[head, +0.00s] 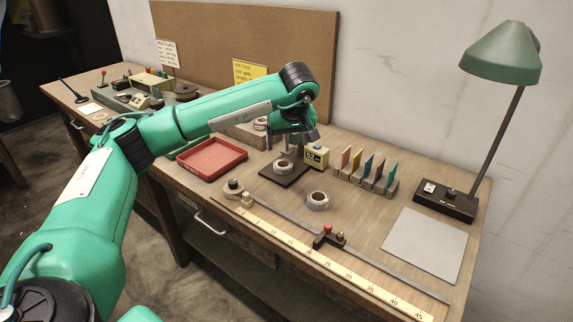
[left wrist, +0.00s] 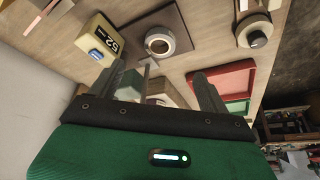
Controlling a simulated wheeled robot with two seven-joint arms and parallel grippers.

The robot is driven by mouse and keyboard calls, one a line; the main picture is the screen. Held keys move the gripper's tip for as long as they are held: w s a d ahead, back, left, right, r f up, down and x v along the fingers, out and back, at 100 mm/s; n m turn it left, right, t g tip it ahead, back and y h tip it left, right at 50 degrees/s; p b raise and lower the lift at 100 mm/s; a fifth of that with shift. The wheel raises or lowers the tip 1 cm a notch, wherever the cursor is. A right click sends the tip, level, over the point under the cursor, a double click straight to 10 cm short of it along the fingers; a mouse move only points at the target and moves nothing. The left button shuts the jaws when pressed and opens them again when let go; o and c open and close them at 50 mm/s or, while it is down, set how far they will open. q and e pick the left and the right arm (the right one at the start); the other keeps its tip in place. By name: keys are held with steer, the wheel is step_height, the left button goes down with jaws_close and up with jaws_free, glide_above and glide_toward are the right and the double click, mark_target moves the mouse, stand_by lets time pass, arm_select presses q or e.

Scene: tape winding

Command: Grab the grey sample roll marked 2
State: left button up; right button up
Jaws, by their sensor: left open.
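A pale roll with a dark core (head: 284,167) lies on a dark square plate (head: 291,178); it also shows in the left wrist view (left wrist: 160,42). A second whitish-grey roll (head: 317,200) lies on the bench in front of the plate. A third roll (head: 260,123) shows behind my left arm on a pale stand. I cannot read a number on any roll. My left gripper (head: 288,150) is open above the bench near the stand. In the left wrist view its fingers (left wrist: 174,74) are apart with nothing held; a pale object (left wrist: 160,100) shows beyond them, partly hidden.
A red tray (head: 212,158) lies left of the plate. A yellow counter (head: 316,157) stands right of it, beside a rack of coloured cards (head: 368,172). A ruler rail (head: 320,262) runs along the front edge. A grey sheet (head: 425,245) and lamp (head: 503,55) are at right.

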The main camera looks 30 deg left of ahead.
arm_select(q)
glide_toward(284, 162)
steer(key=shift+s+d+f, duration=0.15)
steer(key=shift+s+f, duration=0.2)
steer(key=shift+f, duration=0.25)
steer(key=shift+s+d+f, duration=0.1)
steer(key=shift+s+f, duration=0.2)
steer(key=shift+f, duration=0.25)
steer(key=shift+a+f, duration=0.15)
steer(key=shift+f, duration=0.3)
steer(key=x, duration=0.4)
steer(key=shift+w+a+f, duration=0.1)
steer(key=shift+w+f, duration=0.05)
steer(key=shift+f, duration=0.1)
steer(key=c, duration=1.1)
steer(key=shift+r, duration=0.15)
